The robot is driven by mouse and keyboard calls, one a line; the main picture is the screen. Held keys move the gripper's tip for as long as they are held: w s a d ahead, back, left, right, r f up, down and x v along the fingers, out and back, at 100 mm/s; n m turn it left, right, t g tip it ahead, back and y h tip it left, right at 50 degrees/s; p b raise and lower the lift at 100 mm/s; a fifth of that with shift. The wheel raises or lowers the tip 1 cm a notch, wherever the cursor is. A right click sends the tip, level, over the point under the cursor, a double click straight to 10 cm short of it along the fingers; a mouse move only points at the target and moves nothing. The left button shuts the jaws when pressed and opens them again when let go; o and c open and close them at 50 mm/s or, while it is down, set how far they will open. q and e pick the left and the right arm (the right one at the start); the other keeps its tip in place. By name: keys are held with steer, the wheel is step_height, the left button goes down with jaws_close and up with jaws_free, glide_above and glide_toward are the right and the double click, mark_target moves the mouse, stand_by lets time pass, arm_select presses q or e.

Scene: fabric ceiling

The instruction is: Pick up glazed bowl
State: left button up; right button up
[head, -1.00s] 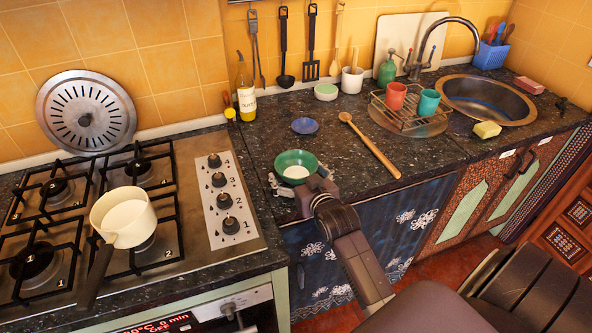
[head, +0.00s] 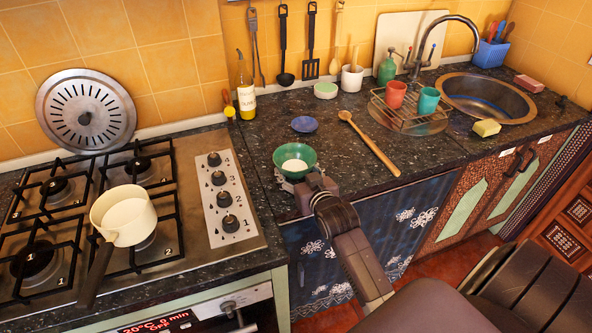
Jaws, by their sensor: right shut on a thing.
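The glazed bowl (head: 296,158), green with a pale inside bottom, is at the front edge of the dark countertop. My right gripper (head: 292,180) is at the bowl's near side, shut on it, with its fingers partly hidden below the bowl. I cannot tell how far the bowl is above the counter. My left gripper is not in view.
A dish rack (head: 409,119) with cups stands by the sink (head: 488,96). The stove with a white saucepan (head: 124,216) is at left.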

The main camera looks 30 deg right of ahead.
steer(key=shift+r, duration=0.15)
steer(key=shift+c, duration=0.3)
step_height(320, 180, up, 20)
steer(key=shift+f, duration=0.1)
stand_by(0.8)
